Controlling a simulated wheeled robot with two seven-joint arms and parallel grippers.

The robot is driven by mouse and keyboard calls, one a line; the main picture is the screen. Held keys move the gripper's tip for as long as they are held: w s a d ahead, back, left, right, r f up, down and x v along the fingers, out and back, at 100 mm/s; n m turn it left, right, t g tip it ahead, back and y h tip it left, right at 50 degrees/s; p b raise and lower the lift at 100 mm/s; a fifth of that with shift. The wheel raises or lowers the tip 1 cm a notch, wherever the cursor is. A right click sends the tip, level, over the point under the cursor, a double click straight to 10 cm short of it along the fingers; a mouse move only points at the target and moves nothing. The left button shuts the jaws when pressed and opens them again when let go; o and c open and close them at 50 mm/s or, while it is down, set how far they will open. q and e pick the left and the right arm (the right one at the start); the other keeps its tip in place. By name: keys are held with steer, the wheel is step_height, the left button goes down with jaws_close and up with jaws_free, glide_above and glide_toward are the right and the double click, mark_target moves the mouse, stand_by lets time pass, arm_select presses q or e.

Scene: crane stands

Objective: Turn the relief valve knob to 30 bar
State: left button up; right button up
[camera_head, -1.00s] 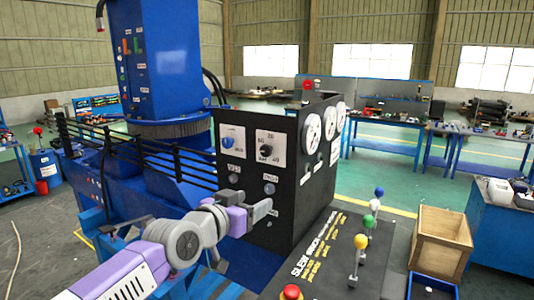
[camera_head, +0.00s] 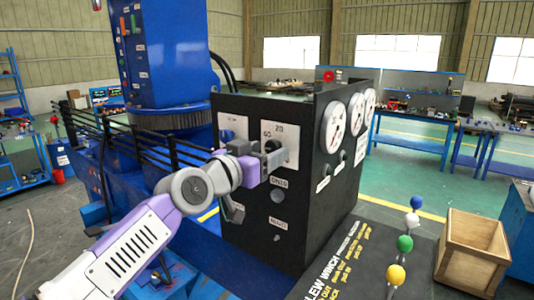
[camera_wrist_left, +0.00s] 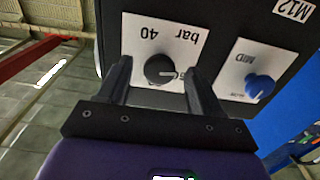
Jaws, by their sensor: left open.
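The black relief valve knob (camera_wrist_left: 160,70) sits on a white plate marked "40" and "bar", which appears upside down in the left wrist view. A pale pointer line on the knob points to the right of that view. My left gripper (camera_wrist_left: 155,76) is open, one finger on each side of the knob, with gaps visible; depth to the knob is hard to tell. My right gripper is out of view.
A blue knob (camera_wrist_left: 259,88) on a plate marked "MID" is beside the black knob. The black control box (camera_head: 310,215) carries several round gauges (camera_head: 334,127) on its side face. Levers with coloured balls (camera_head: 405,243) stand at right, near a wooden crate (camera_head: 472,250).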

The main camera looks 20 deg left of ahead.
arm_select(q)
steer(key=shift+w+d, duration=0.1)
steer(key=shift+w, duration=0.25)
steer(key=c, duration=1.1)
steer(key=shift+o, duration=0.2)
